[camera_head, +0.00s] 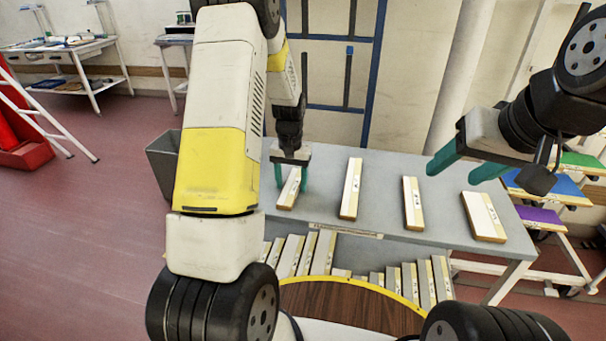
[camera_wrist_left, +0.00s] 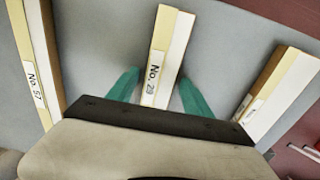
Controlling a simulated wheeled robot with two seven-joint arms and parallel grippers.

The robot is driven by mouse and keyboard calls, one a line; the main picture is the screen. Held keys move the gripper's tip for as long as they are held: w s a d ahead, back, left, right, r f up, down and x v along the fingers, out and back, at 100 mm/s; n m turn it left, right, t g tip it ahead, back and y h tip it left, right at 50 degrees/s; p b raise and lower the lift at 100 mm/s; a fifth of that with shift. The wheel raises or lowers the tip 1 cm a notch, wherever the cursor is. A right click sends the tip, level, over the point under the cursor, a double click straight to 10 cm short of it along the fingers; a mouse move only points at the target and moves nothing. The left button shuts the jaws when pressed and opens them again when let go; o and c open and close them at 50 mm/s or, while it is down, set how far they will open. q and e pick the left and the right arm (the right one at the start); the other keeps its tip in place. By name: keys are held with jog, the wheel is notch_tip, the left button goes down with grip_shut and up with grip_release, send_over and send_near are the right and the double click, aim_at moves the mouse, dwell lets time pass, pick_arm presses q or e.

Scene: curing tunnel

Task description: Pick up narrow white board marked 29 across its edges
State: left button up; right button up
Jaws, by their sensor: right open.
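The narrow white board marked No. 29 (camera_wrist_left: 157,72) has pale yellow edging and lies on the grey table. In the left wrist view it stands between my left gripper's two teal fingers (camera_wrist_left: 160,80), with a gap on both sides. In the head view my left gripper (camera_head: 291,180) points down around the leftmost visible board (camera_head: 288,192), whose label is too small to read there. My left gripper is open and holds nothing. My right gripper (camera_head: 452,174) is open and empty, above the right part of the table.
The left wrist view shows a board marked No. 57 (camera_wrist_left: 42,75) to the left and another board (camera_wrist_left: 277,95) to the right. Three more boards lie rightward on the table (camera_head: 385,170) in the head view. Several boards stand in a row below the table's front edge (camera_head: 318,250).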

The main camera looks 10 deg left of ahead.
pick_arm(q)
grip_shut()
jog(key=shift+r, duration=0.15)
